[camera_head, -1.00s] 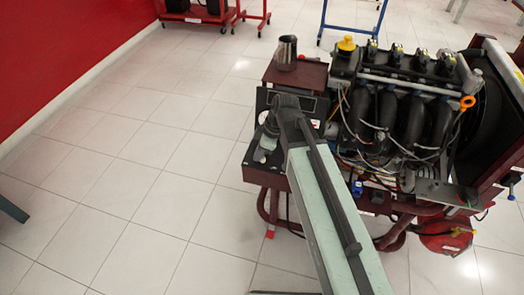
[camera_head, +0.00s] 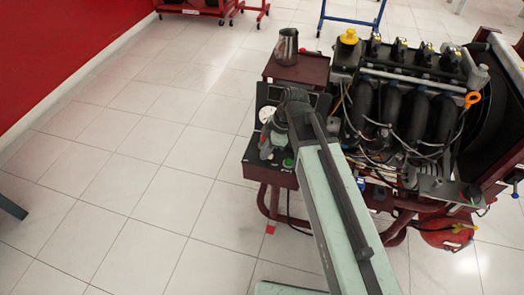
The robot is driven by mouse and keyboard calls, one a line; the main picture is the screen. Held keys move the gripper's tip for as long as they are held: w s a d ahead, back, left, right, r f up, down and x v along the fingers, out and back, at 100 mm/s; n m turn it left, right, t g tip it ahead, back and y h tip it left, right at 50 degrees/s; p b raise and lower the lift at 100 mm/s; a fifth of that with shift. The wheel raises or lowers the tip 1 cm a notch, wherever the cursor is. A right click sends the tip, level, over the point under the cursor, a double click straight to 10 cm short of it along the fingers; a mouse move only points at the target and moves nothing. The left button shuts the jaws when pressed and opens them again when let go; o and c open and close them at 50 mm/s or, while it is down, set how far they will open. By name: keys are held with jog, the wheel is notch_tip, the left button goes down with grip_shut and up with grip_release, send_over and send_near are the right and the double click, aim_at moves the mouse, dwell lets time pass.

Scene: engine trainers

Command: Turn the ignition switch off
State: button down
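The engine trainer's control panel (camera_head: 250,161) is at the left end of the red stand, with a white round gauge (camera_head: 266,114) and a green button (camera_head: 288,163) showing. The ignition switch cannot be made out; my arm and gripper cover much of the panel. My gripper (camera_head: 265,149) is over the panel, pointing down toward it at the end of my pale green arm. Its fingers are small and partly hidden, so I cannot tell whether they are open or shut, or whether they touch anything.
The engine (camera_head: 405,110) with hoses and wires stands right of the panel. A metal jug (camera_head: 286,47) stands on the red shelf (camera_head: 312,70) behind it. A red container (camera_head: 440,234) is at lower right. The tiled floor (camera_head: 130,190) on the left is clear.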

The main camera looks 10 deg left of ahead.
jog(key=shift+d, duration=0.15)
dwell(0.3)
jog(key=shift+s+a, duration=0.2)
jog(key=shift+a, duration=0.3)
jog(key=shift+s+a+r, duration=0.1)
jog(key=shift+s+a, duration=0.15)
jog(key=shift+a, duration=0.4)
jog(key=shift+s+a, duration=0.2)
jog(key=shift+a, duration=0.4)
jog(key=p+v, duration=0.9)
jog(key=v, duration=0.1)
jog(key=shift+a+p, duration=0.25)
jog(key=shift+p, duration=0.1)
